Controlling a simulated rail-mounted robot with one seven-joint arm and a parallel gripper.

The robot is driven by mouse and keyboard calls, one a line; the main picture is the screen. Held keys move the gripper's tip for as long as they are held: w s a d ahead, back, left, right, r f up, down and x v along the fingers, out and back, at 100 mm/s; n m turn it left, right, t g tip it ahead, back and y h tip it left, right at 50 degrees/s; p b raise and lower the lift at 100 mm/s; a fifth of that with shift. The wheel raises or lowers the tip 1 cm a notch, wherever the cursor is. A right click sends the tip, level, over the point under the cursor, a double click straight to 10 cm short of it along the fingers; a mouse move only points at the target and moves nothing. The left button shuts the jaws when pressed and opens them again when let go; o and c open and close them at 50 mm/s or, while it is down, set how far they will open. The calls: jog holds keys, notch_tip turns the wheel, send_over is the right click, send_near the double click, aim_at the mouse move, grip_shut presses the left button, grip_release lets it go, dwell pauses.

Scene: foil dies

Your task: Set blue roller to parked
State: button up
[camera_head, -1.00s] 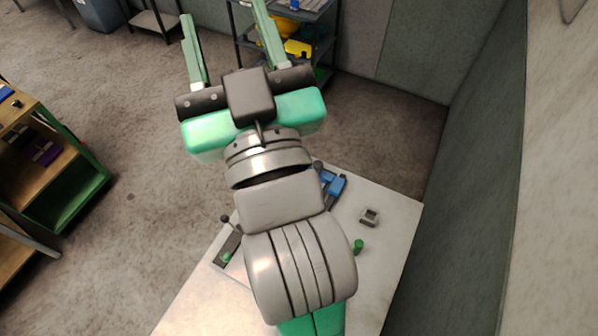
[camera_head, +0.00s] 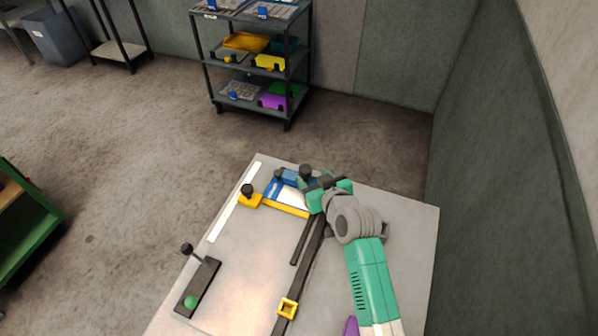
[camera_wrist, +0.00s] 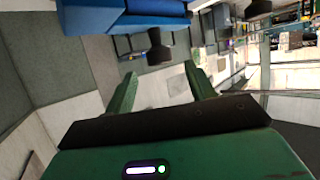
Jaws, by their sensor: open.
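The blue roller (camera_head: 290,175) is at the far end of the pale table, with dark knobs at its sides. In the wrist view a large blue body (camera_wrist: 125,14) fills the upper left, with a black knob (camera_wrist: 158,46) below it. My gripper (camera_head: 318,181) is at the right end of the blue roller, beside a dark knob (camera_head: 306,170). In the wrist view my green fingers (camera_wrist: 160,74) are apart, and the black knob shows beyond the gap between them. Whether they touch it, I cannot tell. My arm hides part of the table's right side.
A yellow frame piece (camera_head: 285,208) lies in front of the roller. A dark rail carries a yellow slider (camera_head: 287,308). The table's middle left is clear. Shelves (camera_head: 255,60) stand behind.

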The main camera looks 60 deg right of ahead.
aim_at(306, 170)
jog(key=b+x, duration=0.1)
jog(key=x, duration=0.5)
jog(key=shift+r, duration=0.1)
grip_shut()
jog(key=shift+s+r, duration=0.1)
